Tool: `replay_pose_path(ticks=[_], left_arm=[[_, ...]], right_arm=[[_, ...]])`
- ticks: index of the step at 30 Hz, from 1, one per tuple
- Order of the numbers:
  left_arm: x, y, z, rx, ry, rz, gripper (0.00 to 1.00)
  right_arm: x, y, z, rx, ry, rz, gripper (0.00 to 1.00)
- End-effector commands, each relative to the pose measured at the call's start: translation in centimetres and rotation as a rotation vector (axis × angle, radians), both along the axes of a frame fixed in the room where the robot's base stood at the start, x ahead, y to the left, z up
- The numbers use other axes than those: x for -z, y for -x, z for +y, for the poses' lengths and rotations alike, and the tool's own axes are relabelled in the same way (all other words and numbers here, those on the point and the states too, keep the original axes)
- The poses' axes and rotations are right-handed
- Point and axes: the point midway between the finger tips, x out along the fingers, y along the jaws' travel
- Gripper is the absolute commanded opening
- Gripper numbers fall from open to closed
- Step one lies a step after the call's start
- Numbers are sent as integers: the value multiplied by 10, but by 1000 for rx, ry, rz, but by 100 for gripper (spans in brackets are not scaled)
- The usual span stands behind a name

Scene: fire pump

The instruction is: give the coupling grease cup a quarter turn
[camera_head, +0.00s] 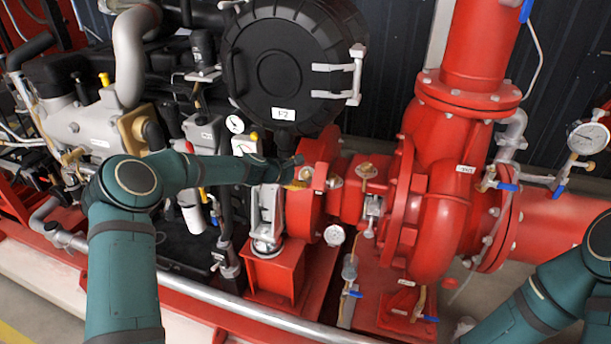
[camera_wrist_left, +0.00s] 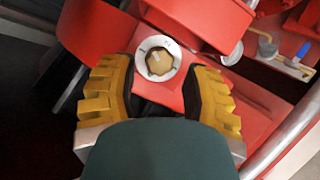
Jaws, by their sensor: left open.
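I see no contact with the cup. My right gripper is out of view; only part of that arm shows at lower right.
A round black housing (camera_head: 281,64) stands just above the coupling. Red pump casing (camera_head: 443,215) and pipework fill the right side. Engine parts crowd the left.

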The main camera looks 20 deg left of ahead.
Motion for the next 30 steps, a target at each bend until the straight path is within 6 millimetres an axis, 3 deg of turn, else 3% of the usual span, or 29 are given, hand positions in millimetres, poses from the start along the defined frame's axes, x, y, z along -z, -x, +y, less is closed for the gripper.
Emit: replay_pose_path(ticks=[7,19,23,24,30], left_arm=[[16,-22,-12,3,-1,1,48],[18,-26,-14,2,-2,0,51],[18,-26,-14,2,-2,0,5],[18,-26,-14,2,-2,0,0],[18,-26,-14,2,-1,0,0]], right_arm=[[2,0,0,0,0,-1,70],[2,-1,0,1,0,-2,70],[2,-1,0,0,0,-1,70],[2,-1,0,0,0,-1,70],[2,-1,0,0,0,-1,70]])
